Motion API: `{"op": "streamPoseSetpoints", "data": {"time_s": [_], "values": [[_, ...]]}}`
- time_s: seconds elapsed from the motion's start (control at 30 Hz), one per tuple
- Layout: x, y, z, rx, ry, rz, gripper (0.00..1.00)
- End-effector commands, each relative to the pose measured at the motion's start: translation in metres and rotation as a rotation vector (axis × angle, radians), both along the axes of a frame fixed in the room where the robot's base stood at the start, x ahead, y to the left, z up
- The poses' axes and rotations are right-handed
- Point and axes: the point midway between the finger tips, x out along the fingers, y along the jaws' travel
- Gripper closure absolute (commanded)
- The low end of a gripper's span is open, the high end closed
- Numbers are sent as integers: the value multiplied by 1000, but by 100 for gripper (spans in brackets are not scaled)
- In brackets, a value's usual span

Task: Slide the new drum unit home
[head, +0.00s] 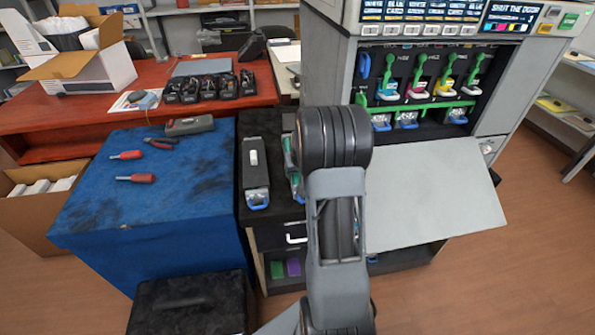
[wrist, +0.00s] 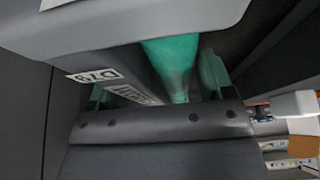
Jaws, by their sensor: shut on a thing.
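In the wrist view, a grey drum unit with a teal roller (wrist: 172,65) and white labels lies close in front of the camera. My gripper (wrist: 155,97) is shut on it; the fingertips are mostly hidden by the dark bar. In the head view my own arm hides the gripper. A dark unit with a teal strip (head: 293,165) shows partly behind my arm, at the right side of the black cart top. The printer (head: 335,60) stands open, with several green levers and blue-handled units (head: 381,122) inside. A dark gap (head: 432,119) shows in the row of blue handles.
Another drum unit with a blue handle (head: 257,198) lies on the black cart (head: 248,125). The printer's grey door panel (head: 440,205) is folded down in front. A blue table (head: 90,205) with screwdrivers (head: 136,178) stands left; a red desk (head: 45,115) is behind it.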

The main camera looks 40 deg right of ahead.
Motion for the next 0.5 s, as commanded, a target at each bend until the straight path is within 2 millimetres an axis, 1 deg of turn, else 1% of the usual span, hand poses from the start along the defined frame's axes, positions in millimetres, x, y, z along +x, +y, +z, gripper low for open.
{"op": "streamPoseSetpoints", "data": {"time_s": [0.17, 0.5], "values": [[0, -1, 10, -2, -3, -1, 78], [1, -1, 43, -3, -4, 0, 78]]}}
